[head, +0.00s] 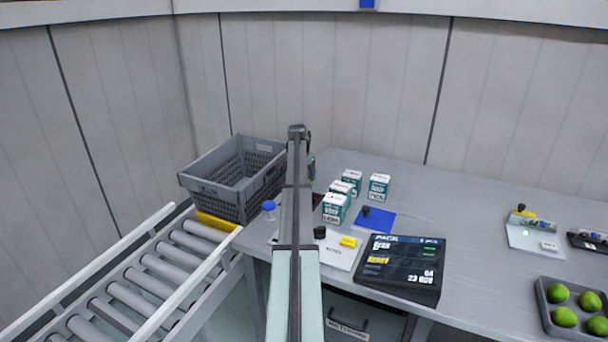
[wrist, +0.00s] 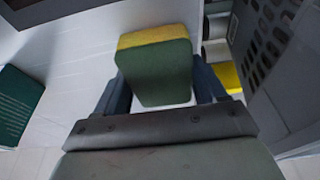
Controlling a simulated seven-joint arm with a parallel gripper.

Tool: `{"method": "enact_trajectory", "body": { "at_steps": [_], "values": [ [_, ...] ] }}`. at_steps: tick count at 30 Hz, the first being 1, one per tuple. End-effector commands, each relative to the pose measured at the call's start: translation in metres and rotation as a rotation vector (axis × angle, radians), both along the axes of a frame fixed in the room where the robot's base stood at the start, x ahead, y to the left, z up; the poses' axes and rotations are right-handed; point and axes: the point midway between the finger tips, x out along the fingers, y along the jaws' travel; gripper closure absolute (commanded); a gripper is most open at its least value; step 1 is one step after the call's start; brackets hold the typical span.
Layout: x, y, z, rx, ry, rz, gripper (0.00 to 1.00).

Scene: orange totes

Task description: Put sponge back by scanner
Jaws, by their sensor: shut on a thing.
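A sponge (wrist: 155,72) with a yellow layer and a dark green layer shows in the wrist view. My gripper (wrist: 160,90) is shut on it, one finger on each side. In the head view my arm covers the gripper and the sponge, near the left end of the table beside the grey crate. A dark item with a reddish part (head: 317,199) is partly hidden behind my arm; I cannot tell whether it is the scanner.
The grey crate (head: 212,199) stands left of my arm by the roller conveyor (head: 165,268). White-and-teal boxes (head: 335,209), a blue mat (head: 376,221) and a tilted screen (head: 402,264) are to the right. A tray of green fruit (head: 546,312) is far right.

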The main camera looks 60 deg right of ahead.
Motion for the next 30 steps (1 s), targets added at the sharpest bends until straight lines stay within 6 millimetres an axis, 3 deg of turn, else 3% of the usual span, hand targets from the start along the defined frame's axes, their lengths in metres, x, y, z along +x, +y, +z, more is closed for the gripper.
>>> {"method": "enact_trajectory", "body": {
  "at_steps": [4,5,12,23,30],
  "values": [
    [0.000,0.000,-0.003,0.000,0.000,0.000,0.58],
    [0.000,0.000,-0.003,0.000,0.000,0.000,0.28],
    [0.000,0.000,-0.003,0.000,0.000,0.000,0.05],
    [0.000,0.000,0.002,0.000,0.000,0.000,0.04],
    [0.000,0.010,0.035,-0.002,-0.001,0.000,0.04]
  ]
}}
